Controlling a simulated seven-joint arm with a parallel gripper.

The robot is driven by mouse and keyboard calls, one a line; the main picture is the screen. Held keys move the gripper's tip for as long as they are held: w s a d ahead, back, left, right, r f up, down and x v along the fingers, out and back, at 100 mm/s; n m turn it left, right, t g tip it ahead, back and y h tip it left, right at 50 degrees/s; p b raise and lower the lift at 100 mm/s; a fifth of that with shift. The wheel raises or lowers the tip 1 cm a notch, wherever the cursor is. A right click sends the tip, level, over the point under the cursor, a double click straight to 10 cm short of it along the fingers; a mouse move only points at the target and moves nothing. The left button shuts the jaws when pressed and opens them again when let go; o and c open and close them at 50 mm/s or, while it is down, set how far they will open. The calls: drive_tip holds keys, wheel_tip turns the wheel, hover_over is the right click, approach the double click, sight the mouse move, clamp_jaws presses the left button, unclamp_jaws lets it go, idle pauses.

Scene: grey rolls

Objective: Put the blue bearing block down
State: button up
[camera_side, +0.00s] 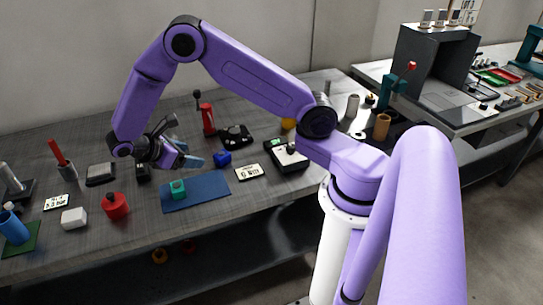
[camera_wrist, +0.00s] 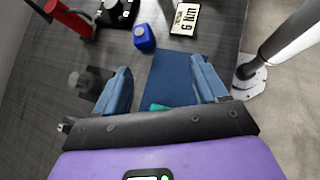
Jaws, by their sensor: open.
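The blue bearing block (camera_side: 222,158) stands on the grey table just beyond the far edge of the blue mat (camera_side: 215,188). My gripper (camera_side: 182,146) is open and empty, above the table to the left of the blue block. Its two blue fingers (camera_wrist: 160,70) are spread wide over the mat in the wrist view. A teal block (camera_side: 178,189) sits on the mat's left part; in the wrist view it is mostly hidden behind my gripper.
A red upright tool (camera_side: 208,118) and a black fixture (camera_side: 236,135) stand behind the blue block. A red pot (camera_side: 115,206) and a white block (camera_side: 74,218) are at front left. Bare table surrounds the blue block.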

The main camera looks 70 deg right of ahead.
drive_tip(key=s+a+r+t+y, duration=0.1)
drive_tip(key=s+a+r+y, duration=0.1)
drive_tip(key=s+a+r, duration=0.3)
drive_tip(key=s+a+r+t+y, duration=0.1)
drive_tip(key=s+r+y, duration=0.2)
drive_tip(key=s, duration=0.4)
drive_tip(key=s+r+y, duration=0.1)
drive_tip(key=s+y, duration=0.1)
drive_tip(key=s, duration=0.6)
drive_tip(key=s+d+r+t+y, duration=0.1)
drive_tip(key=s+r+y, duration=0.1)
drive_tip(key=s, duration=0.6)
drive_tip(key=shift+r+y, duration=0.3)
drive_tip(key=shift+y, duration=0.2)
drive_tip(key=shift+w, duration=0.1)
